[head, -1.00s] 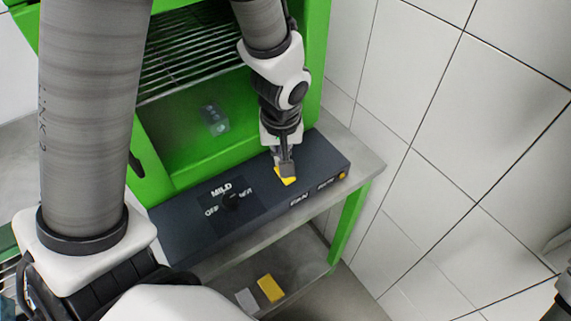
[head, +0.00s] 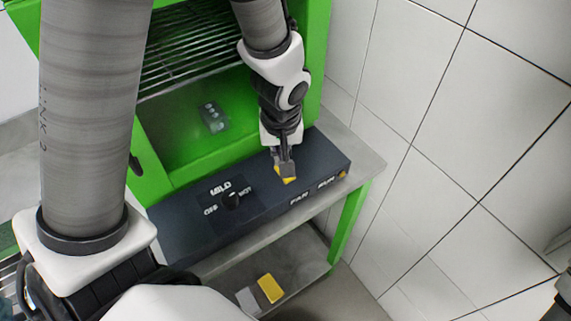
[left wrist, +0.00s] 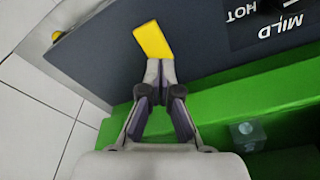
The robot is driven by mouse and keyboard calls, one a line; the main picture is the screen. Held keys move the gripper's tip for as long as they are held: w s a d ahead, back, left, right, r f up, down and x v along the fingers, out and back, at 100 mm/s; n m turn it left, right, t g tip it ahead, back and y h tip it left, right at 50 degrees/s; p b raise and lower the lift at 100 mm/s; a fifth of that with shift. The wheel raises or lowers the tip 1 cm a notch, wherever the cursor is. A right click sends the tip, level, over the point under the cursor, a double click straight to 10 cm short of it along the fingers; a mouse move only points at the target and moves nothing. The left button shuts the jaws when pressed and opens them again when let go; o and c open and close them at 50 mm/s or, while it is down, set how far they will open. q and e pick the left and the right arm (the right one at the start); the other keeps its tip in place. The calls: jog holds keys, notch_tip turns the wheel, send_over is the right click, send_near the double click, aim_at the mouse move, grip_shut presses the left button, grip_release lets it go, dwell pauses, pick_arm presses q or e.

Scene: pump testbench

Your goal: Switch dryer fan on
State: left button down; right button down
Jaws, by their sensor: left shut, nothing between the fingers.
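The dark control panel (head: 262,205) at the foot of the green dryer carries a yellow rocker switch (head: 290,181) behind the FAN label (head: 299,200). The switch also shows in the left wrist view (left wrist: 152,40) as a plain yellow rectangle. My left gripper (head: 285,170) points down at the switch and partly covers it in the head view. In the left wrist view its fingertips (left wrist: 161,66) are together, empty, right at the switch's near end; I cannot tell whether they touch it. The switch's tilt is hard to judge.
A black knob (head: 231,200) with MILD, OFF and HOT labels sits left on the panel. A small yellow-orange lamp (head: 343,174) is at the panel's right end by the RUN label. A yellow block (head: 271,289) lies on the lower shelf. A tiled wall (head: 430,150) closes the right side.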

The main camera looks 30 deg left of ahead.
pick_arm(q)
jog(key=shift+f+b, duration=0.7)
jog(key=shift+f, duration=0.1)
jog(key=shift+r, duration=0.1)
notch_tip(320, 180, up, 7)
jog(key=p, duration=0.6)
jog(key=shift+p, duration=0.3)
dwell(0.4)
